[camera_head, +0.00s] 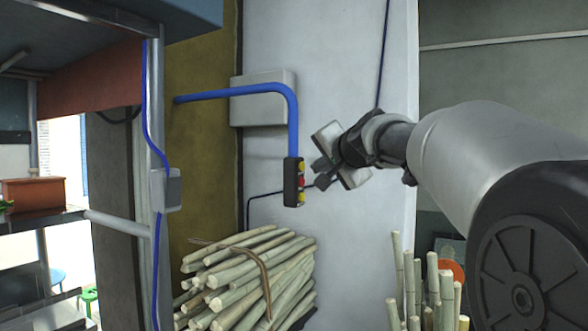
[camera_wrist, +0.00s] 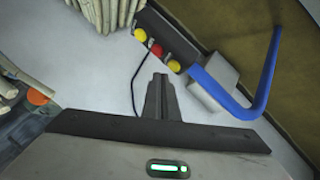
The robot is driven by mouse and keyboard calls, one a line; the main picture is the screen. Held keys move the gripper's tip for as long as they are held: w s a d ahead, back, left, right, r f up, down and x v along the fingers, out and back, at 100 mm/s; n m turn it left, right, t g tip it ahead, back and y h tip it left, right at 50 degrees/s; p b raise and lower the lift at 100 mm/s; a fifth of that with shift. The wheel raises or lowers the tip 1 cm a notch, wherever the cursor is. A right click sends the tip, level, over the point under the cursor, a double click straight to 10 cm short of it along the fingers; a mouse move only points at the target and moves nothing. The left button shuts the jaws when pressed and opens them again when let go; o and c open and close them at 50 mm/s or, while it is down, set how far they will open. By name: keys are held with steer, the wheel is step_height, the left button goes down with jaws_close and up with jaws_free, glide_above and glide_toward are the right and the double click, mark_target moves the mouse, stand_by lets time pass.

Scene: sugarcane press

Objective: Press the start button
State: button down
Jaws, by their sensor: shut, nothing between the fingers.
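A dark control box (camera_head: 289,183) hangs from a blue pipe in the head view, with yellow, red and yellow buttons on its side facing my gripper. In the wrist view are one yellow button (camera_wrist: 140,35), the red button (camera_wrist: 157,50) and another yellow button (camera_wrist: 174,66), the one nearest the blue pipe. No label shows which is start. My gripper (camera_head: 318,166) is just right of the box. Its fingers (camera_wrist: 159,78) are shut and empty, pointing towards the buttons. I cannot tell whether they touch one; a small gap seems to show.
A stack of cane stalks (camera_head: 247,280) lies below the control box, and more stalks (camera_head: 418,290) stand at the lower right. The white wall (camera_head: 335,60) stands behind.

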steer(key=shift+s+d+b, duration=0.6)
steer(key=shift+s+d, duration=0.1)
steer(key=shift+d, duration=0.3)
steer(key=shift+s+d+b, duration=0.6)
steer(key=shift+s+d, duration=0.05)
steer(key=shift+d, duration=0.3)
